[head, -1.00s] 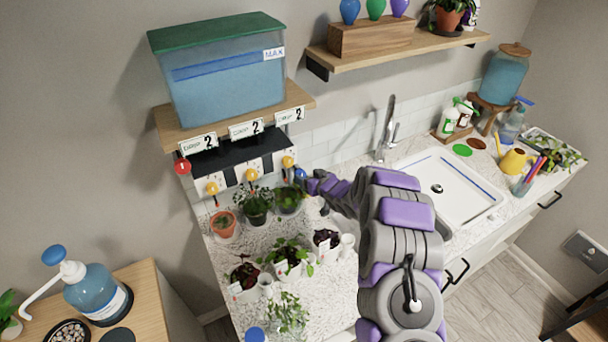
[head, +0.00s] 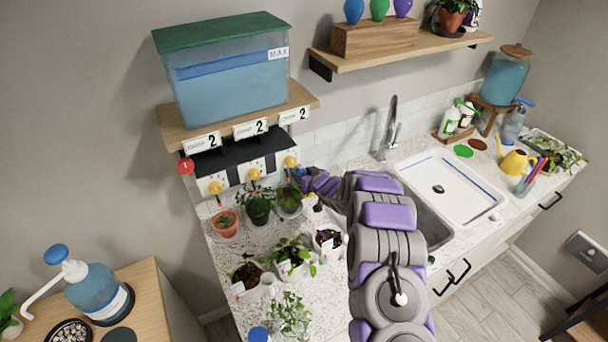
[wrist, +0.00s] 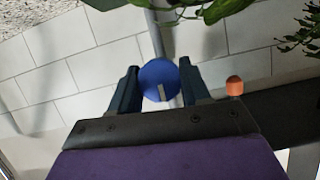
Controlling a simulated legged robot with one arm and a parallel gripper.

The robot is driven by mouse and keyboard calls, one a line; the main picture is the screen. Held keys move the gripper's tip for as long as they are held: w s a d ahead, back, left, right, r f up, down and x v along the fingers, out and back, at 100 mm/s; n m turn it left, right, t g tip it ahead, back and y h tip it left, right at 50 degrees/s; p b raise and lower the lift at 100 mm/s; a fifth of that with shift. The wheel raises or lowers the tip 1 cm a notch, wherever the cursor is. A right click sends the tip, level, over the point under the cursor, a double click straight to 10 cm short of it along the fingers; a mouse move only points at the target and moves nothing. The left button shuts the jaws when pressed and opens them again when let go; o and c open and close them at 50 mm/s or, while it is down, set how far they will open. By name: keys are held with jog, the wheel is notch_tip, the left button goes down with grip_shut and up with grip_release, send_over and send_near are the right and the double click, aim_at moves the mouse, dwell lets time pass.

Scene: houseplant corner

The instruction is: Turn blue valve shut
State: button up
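The blue valve is a round blue knob (wrist: 160,80) with a pale mark low on its face, in the middle of the wrist view. The two dark fingers of my gripper (wrist: 160,86) stand on either side of it, very close to its edges. I cannot tell whether they press on it. In the head view my gripper (head: 307,183) is at the right end of the valve row under the tank shelf and mostly hides the blue knob.
Three yellow knobs (head: 254,174) and a red ball (head: 186,165) are left of my gripper. A potted plant (head: 289,200) stands just below it, with several other pots (head: 291,259) on the counter. The sink (head: 455,185) is to the right.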

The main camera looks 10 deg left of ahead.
jog(key=shift+a, duration=0.25)
jog(key=shift+c, duration=0.8)
jog(key=shift+w, duration=0.1)
jog(key=c, duration=0.3)
jog(key=shift+d+f, duration=0.1)
jog(key=shift+f, duration=0.05)
jog(key=shift+c, duration=0.3)
jog(key=shift+n+b, duration=0.4)
jog(key=shift+b, duration=0.45)
jog(key=o, duration=0.8)
jog(key=shift+r, duration=0.2)
jog(key=shift+o, duration=1.2)
jog(key=shift+f+h, duration=0.1)
jog(key=shift+h, duration=0.2)
